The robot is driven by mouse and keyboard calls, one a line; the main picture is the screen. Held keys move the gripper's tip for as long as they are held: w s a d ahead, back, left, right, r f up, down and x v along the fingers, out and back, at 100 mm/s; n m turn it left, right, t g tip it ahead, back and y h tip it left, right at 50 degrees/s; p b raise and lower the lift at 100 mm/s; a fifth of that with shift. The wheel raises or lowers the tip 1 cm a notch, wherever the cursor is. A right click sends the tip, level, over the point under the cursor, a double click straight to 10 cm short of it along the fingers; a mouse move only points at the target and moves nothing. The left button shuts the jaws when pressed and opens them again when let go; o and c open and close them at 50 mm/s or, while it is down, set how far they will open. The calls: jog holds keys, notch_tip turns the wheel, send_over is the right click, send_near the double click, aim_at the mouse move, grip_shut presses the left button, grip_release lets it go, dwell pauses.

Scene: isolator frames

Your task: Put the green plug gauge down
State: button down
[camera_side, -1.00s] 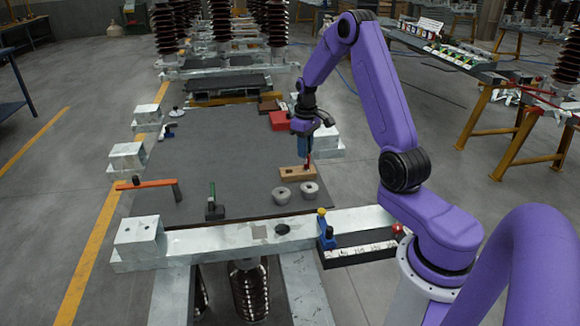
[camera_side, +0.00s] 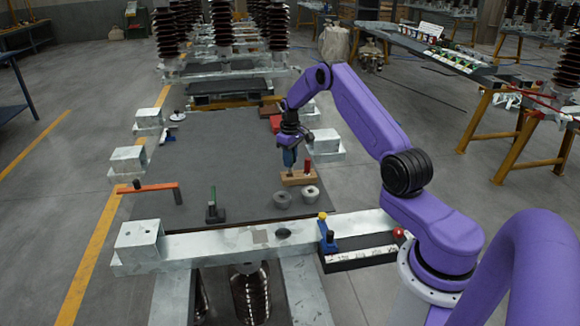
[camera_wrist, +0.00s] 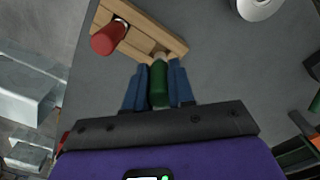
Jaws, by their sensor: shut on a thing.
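My gripper (camera_side: 290,158) points down over the left end of a wooden block (camera_side: 299,179) on the dark mat. In the wrist view my gripper's blue fingers (camera_wrist: 157,70) are shut on the green plug gauge (camera_wrist: 158,90), one on each side of its handle. The gauge's pale end meets the edge of the wooden block (camera_wrist: 148,40) in that view; whether it is in a hole cannot be told. A red plug gauge (camera_wrist: 106,38) stands in the block's other end, also seen in the side view (camera_side: 307,165). The fingers mostly hide the green gauge in the side view.
Two grey rings (camera_side: 310,193) lie just in front of the block. A green-handled tool (camera_side: 212,200) and an orange-handled bar (camera_side: 150,187) are further left on the mat (camera_side: 225,150). The mat's middle is clear.

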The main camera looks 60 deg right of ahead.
jog(key=shift+w+f, duration=0.1)
jog(key=shift+f, duration=1.55)
jog(key=shift+f, duration=0.15)
jog(key=c, duration=1)
grip_release()
jog(key=shift+o, duration=0.2)
